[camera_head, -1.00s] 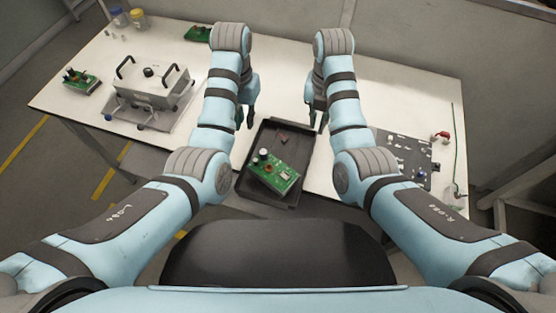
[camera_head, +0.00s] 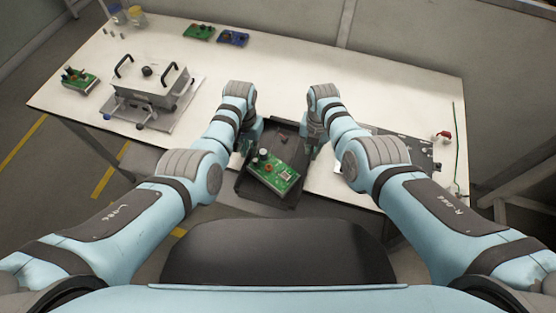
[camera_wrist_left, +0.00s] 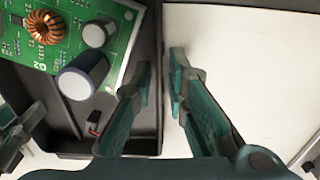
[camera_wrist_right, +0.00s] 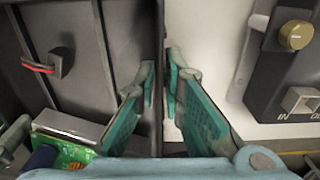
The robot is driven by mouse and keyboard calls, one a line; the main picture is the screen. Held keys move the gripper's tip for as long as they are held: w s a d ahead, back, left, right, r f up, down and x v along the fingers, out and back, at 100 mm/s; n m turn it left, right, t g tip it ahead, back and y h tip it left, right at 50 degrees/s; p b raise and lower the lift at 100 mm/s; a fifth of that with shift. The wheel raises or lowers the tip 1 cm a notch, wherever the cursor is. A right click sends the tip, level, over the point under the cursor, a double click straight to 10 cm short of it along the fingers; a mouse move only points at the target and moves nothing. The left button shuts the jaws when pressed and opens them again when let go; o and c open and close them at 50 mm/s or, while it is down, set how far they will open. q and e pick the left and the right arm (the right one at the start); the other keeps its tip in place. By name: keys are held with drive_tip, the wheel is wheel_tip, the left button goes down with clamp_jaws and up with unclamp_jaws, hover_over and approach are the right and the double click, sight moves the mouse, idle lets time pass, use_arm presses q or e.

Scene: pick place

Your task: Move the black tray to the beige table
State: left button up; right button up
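The black tray (camera_head: 285,203) lies at the table's front edge, its near part reaching past it, with a green circuit board (camera_head: 274,174) inside. The beige table (camera_head: 330,90) spreads behind and to both sides. My left gripper (camera_wrist_left: 159,68) has its fingertips on either side of the tray's wall, seemingly shut on it. My right gripper (camera_wrist_right: 161,68) likewise straddles the opposite wall with its fingertips close against it. In the head view, the arms partly hide the tray's side walls. What supports the tray's near part is unclear.
A grey metal box fixture (camera_head: 150,85) stands at the left, beside a green board (camera_head: 78,78). Green (camera_head: 198,32) and blue (camera_head: 233,38) boards lie at the back. A dark panel (camera_head: 412,150) is close on the right. The table's middle back is clear.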

use_arm(q)
drive_tip(key=shift+s, duration=0.1)
clamp_jaws()
use_arm(e)
clamp_jaws()
use_arm(q)
drive_tip(key=shift+r, duration=0.1)
use_arm(e)
drive_tip(key=shift+r, duration=0.1)
